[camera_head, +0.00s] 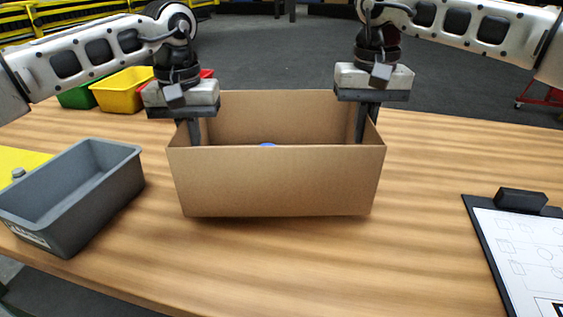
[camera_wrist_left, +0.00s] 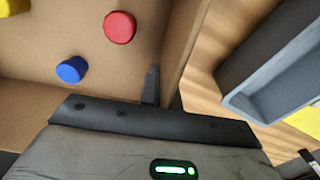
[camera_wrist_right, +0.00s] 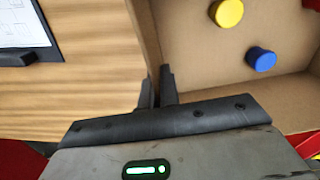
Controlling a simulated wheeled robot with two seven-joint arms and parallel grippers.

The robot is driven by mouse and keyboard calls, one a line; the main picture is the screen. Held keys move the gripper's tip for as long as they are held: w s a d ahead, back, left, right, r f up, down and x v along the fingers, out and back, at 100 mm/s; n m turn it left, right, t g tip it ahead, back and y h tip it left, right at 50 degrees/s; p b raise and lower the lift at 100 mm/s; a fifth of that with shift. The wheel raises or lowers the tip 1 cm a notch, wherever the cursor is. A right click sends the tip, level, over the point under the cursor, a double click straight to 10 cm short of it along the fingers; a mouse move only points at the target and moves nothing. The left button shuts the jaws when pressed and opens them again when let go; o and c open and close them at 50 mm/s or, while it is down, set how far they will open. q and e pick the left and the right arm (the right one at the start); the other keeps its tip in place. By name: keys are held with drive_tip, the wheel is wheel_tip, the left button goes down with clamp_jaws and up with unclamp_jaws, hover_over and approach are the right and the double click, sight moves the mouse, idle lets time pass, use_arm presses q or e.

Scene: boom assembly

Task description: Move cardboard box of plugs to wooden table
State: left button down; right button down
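The open cardboard box (camera_head: 278,182) is upright at the middle of the wooden table (camera_head: 425,220). A dark shadow lies under its front edge; I cannot tell whether it touches the table or hangs just above it. Inside are a red plug (camera_wrist_left: 119,27), a blue plug (camera_wrist_left: 72,69) and a yellow plug (camera_wrist_right: 228,12). My left gripper (camera_head: 189,133) is shut on the box's left wall, one finger inside and one outside. My right gripper (camera_head: 365,130) is shut on the right wall in the same way, its fingers close on both sides in the right wrist view.
A grey bin (camera_head: 75,195) stands left of the box. Yellow (camera_head: 122,90) and green (camera_head: 78,95) bins stand at the back left, with a red one partly hidden. A clipboard (camera_head: 520,245) lies at the right. Bare table lies before and right of the box.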

use_arm(q)
drive_tip(key=shift+a+f, duration=0.15)
drive_tip(key=shift+a, duration=0.1)
use_arm(e)
drive_tip(key=shift+d+f, duration=0.15)
drive_tip(key=shift+d, duration=0.1)
